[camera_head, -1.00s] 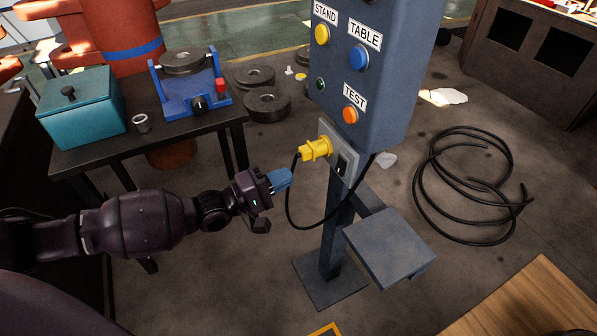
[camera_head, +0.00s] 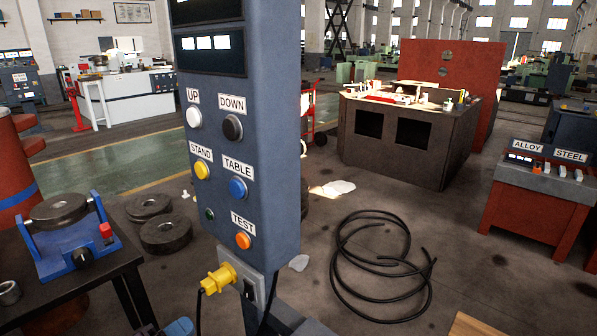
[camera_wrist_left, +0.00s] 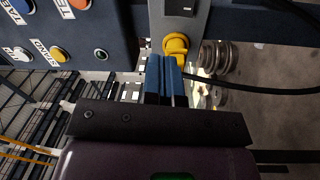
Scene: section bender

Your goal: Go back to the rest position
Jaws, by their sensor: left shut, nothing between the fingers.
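My left gripper (camera_head: 180,327) shows only as blue fingertips at the bottom edge of the head view. In the left wrist view its blue fingers (camera_wrist_left: 165,76) are together and empty. They are close to the yellow plug (camera_wrist_left: 176,45), which sits in the socket of the control post; I see no grip on it. In the head view the yellow plug (camera_head: 217,278) is in the socket plate (camera_head: 244,288) below the control box (camera_head: 262,190). My right gripper is not in view.
A dark table (camera_head: 100,272) with a blue fixture (camera_head: 72,246) stands at left. A black cable coil (camera_head: 384,262) lies on the floor at right. A red cabinet (camera_head: 535,205) stands far right. Floor between is mostly open.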

